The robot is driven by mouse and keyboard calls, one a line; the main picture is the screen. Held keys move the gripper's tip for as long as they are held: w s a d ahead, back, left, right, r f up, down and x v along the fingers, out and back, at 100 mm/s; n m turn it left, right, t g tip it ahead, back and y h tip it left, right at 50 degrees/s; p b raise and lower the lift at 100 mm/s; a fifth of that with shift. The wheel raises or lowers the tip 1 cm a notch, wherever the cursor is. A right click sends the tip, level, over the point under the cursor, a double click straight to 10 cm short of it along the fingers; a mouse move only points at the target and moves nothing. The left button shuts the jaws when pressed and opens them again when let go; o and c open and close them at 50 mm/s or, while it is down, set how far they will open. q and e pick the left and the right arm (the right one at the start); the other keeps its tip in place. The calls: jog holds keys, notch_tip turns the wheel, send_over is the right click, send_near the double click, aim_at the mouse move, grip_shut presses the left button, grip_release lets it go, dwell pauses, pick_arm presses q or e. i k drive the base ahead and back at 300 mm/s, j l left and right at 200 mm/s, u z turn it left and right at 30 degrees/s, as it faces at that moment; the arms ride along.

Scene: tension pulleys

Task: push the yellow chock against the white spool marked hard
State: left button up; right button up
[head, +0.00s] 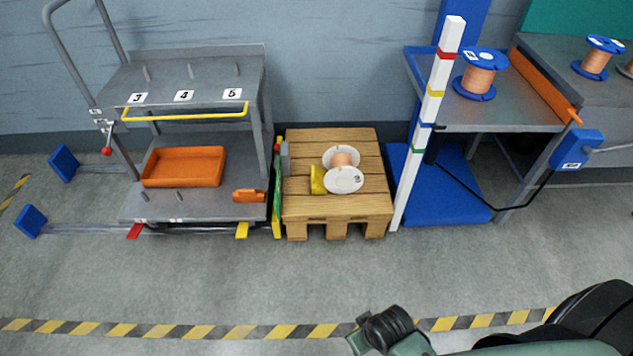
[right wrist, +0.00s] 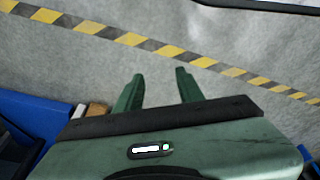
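The white spool (head: 344,181) lies on a wooden pallet (head: 310,143), with copper wire between its two white flanges. A small mark shows on its near flange, too small to read. The yellow chock (head: 318,181) sits on the pallet just left of the spool; I cannot tell whether they touch. My right gripper (right wrist: 160,73) is open and empty in the right wrist view, above the grey floor. It is well away from the chock. My left gripper is in neither view.
A grey cart (head: 190,92) with an orange tray (head: 184,167) stands left of the pallet. A striped white post (head: 425,125) and a bench (head: 510,113) with a blue spool (head: 478,73) stand right. Floor before the pallet is clear up to the hazard tape (head: 238,331).

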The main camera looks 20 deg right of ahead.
aim_at(318, 174)
jog(key=i+l+u, duration=0.45)
jog(key=i+l, duration=0.2)
jog(key=l, duration=0.15)
